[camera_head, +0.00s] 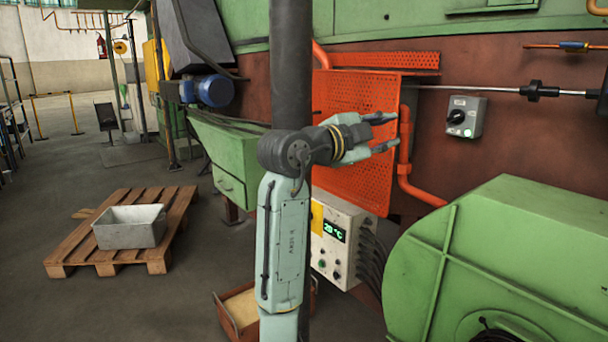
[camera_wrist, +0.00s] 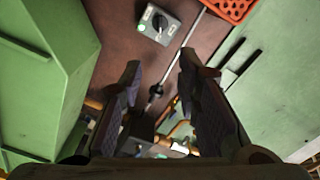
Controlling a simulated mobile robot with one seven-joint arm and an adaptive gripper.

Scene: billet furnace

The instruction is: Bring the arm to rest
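My arm stands raised in the middle of the head view, its forearm upright and its wrist bent over to the right. My gripper (camera_head: 386,132) points right, in front of the orange perforated guard. Its two fingers are apart with nothing between them. In the wrist view my gripper (camera_wrist: 157,88) also shows open and empty, with a clear gap between the fingers. A grey switch box with a dark rotary knob (camera_head: 466,116) is on the brown wall to the right of the fingertips, apart from them. It also shows in the wrist view (camera_wrist: 157,24).
The orange guard (camera_head: 345,165) and an orange pipe (camera_head: 405,150) lie behind my gripper. A control box reading 20 °C (camera_head: 338,240) stands below. A green housing (camera_head: 510,265) fills the lower right. A pallet (camera_head: 75,250) bears a grey bin (camera_head: 130,233).

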